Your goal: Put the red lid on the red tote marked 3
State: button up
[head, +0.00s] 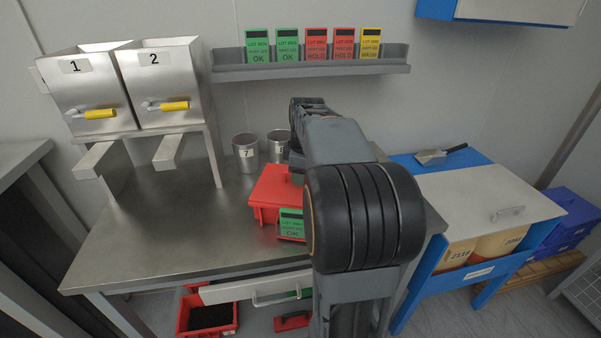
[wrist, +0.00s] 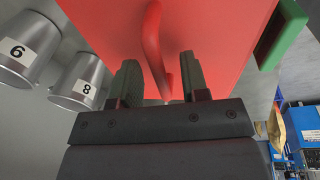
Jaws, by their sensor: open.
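A red lid (wrist: 215,45) with a red bar handle (wrist: 153,45) fills the upper wrist view. My gripper (wrist: 160,82) is open, with one finger on each side of the handle; I cannot tell if either touches it. In the head view a red lidded box (head: 272,188) sits on the steel bench, partly behind my arm, which hides my gripper there. No mark 3 shows on it. An open red tote (head: 208,318) with dark contents stands below the bench, its mark not readable.
A green card (head: 291,226) stands at the red box's front. Metal cups (head: 246,152) stand behind it, and marked steel bins (head: 92,90) stand at left. A card rack (head: 230,73) is on the wall. The bench's front left (head: 160,240) is clear.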

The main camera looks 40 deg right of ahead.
jog(key=shift+r, duration=0.1)
notch_tip(320, 180, up, 13)
jog(key=s+p, duration=0.2)
jog(key=p, duration=0.1)
jog(key=shift+a+r, duration=0.2)
jog(key=shift+a, duration=0.15)
jog(key=shift+s, duration=0.1)
